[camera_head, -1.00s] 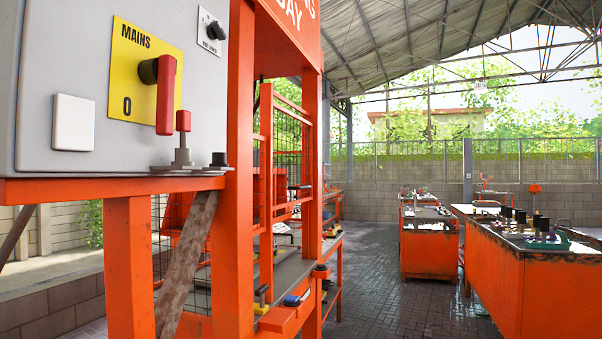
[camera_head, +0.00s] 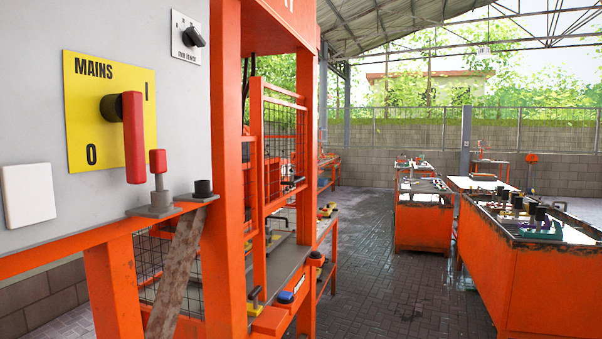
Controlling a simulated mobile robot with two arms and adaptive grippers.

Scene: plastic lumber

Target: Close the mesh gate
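The mesh gate (camera_head: 280,152) appears to be the orange-framed panel with dark wire mesh in the orange press-like frame (camera_head: 227,170), left of centre. Its near upright bar (camera_head: 257,150) and its slanting top and bottom rails show. Part of it is hidden behind the frame's near post. I cannot tell from this angle whether the gate stands open or shut. A black handle (camera_head: 292,184) shows near its lower right part. Neither of my grippers is in view.
A grey panel with a red MAINS handle (camera_head: 133,137) stands close on the left. A red-topped lever (camera_head: 158,180) stands on the orange ledge below it. Orange benches (camera_head: 425,222) and a larger one (camera_head: 520,270) stand right. The paved floor (camera_head: 380,280) between is clear.

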